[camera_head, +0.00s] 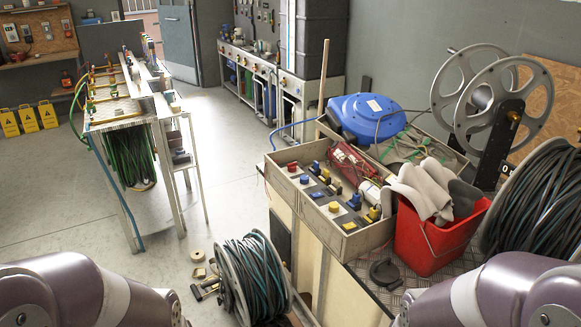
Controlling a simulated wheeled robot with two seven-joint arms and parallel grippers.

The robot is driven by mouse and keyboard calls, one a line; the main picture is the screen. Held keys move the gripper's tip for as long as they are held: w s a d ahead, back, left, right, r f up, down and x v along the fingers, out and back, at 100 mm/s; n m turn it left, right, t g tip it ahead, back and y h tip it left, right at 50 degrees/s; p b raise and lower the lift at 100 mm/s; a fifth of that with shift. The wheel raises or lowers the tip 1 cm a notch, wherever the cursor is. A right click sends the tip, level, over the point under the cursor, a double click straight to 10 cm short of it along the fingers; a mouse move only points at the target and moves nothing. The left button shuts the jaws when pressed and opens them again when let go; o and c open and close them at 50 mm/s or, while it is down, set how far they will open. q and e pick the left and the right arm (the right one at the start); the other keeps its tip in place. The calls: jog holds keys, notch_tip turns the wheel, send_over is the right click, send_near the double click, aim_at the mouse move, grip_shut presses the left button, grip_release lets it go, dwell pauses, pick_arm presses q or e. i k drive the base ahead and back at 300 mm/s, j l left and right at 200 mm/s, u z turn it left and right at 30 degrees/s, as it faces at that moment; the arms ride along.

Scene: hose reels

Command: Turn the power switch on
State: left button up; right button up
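An open beige box (372,238) on the workbench holds several red, blue and yellow knobs or switches. A red one (292,166) is near its left end, a blue one (317,194) is in the middle, and a yellow one (334,207) is towards the front. I cannot tell which of these, if any, is the power switch, or whether it is on or off. My arms show at the bottom left and bottom right corners. Both grippers are out of view.
A red bucket (430,244) with grey cloths stands right of the box. A blue case (366,117) and a large metal reel (482,98) are behind. A cable reel (253,279) sits on the floor in front. Open floor lies left of the bench.

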aim_at(292, 167)
jog(key=j+z, duration=0.1)
jog(key=z, duration=0.35)
jog(key=i+j+z, duration=0.1)
jog(key=z, duration=0.35)
jog(key=j+z, duration=0.1)
jog(key=z, duration=0.35)
jog(key=j+z, duration=0.25)
jog(key=j, duration=0.15)
jog(key=j+z, duration=0.25)
jog(key=j, duration=0.2)
jog(key=j+z, duration=0.25)
jog(key=j, duration=0.15)
jog(key=k+j+z, duration=0.15)
jog(key=j+z, duration=0.15)
jog(key=k+j+z, duration=0.25)
jog(key=j, duration=0.2)
jog(key=j+z, duration=0.25)
jog(key=j, duration=0.15)
jog(key=k+j, duration=0.15)
jog(key=j, duration=0.25)
jog(key=k+j, duration=0.1)
jog(key=j, duration=0.3)
jog(key=k+j, duration=0.15)
jog(key=j, duration=0.2)
jog(key=k+j, duration=0.15)
jog(key=j, duration=0.25)
jog(key=k+j+z, duration=0.1)
jog(key=j, duration=0.3)
